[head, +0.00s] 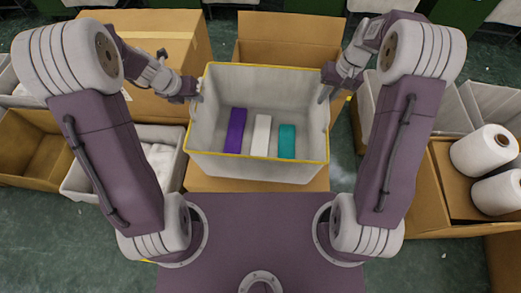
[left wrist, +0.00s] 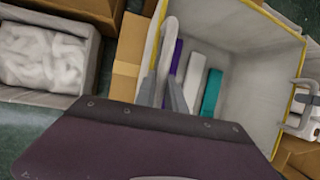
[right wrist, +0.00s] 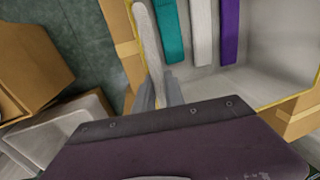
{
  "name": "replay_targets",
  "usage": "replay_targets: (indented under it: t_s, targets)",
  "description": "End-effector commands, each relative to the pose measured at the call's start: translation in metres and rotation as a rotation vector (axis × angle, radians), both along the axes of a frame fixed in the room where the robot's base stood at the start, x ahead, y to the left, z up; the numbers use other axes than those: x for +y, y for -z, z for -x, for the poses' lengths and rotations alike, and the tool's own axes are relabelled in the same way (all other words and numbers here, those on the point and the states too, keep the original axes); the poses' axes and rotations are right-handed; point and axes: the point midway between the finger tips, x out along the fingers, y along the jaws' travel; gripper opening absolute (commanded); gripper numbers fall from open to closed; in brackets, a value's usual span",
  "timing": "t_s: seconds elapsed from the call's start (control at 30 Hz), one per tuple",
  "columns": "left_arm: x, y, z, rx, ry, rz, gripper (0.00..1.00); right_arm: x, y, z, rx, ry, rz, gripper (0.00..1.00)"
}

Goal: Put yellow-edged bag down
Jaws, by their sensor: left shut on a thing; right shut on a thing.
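The yellow-edged bag (head: 225,167) is a pale grey, open-topped, box-shaped bag with a yellow rim, roughly level in front of me. Inside lie a purple piece (head: 236,130), a white piece (head: 261,135) and a teal piece (head: 287,141). My left gripper (head: 195,90) is shut on the bag's pale left handle (left wrist: 167,45). My right gripper (head: 325,93) is shut on its right handle (right wrist: 147,35). The bag hides most of the brown cardboard (head: 205,183) under it; I cannot tell whether the two touch.
A cardboard box (head: 160,35) stands at the back left. At left are a bin of white material (left wrist: 45,58) and a brown box (head: 35,145). Green floor (head: 30,220) shows at front left.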

Motion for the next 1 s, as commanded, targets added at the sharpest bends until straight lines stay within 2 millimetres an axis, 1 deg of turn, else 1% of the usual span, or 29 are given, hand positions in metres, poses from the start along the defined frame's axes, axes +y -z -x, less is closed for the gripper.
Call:
replay_targets:
  t_s: [0.17,0.37,0.57,0.9,0.93,1.0]
  targets:
    - [0.000,-0.003,0.000,-0.001,-0.001,-0.001,0.00,0.000,-0.003,0.000,-0.001,0.000,0.000,0.00]
    - [0.000,0.003,0.000,-0.001,-0.001,-0.001,0.00,0.000,0.003,0.000,-0.001,0.000,0.000,0.00]
    - [0.000,0.018,0.000,-0.001,-0.001,-0.001,0.00,0.000,0.018,0.000,-0.001,0.000,0.000,0.00]
    - [0.000,0.053,0.000,-0.001,-0.001,-0.001,0.00,0.000,0.053,0.000,-0.001,0.000,0.000,0.00]
    - [0.000,0.049,0.000,-0.001,-0.001,-0.001,0.20,0.000,0.049,0.000,-0.001,0.000,0.000,0.20]
    - [0.000,0.047,0.000,-0.001,-0.001,-0.001,0.36,0.000,0.047,0.000,-0.001,0.000,0.000,0.36]
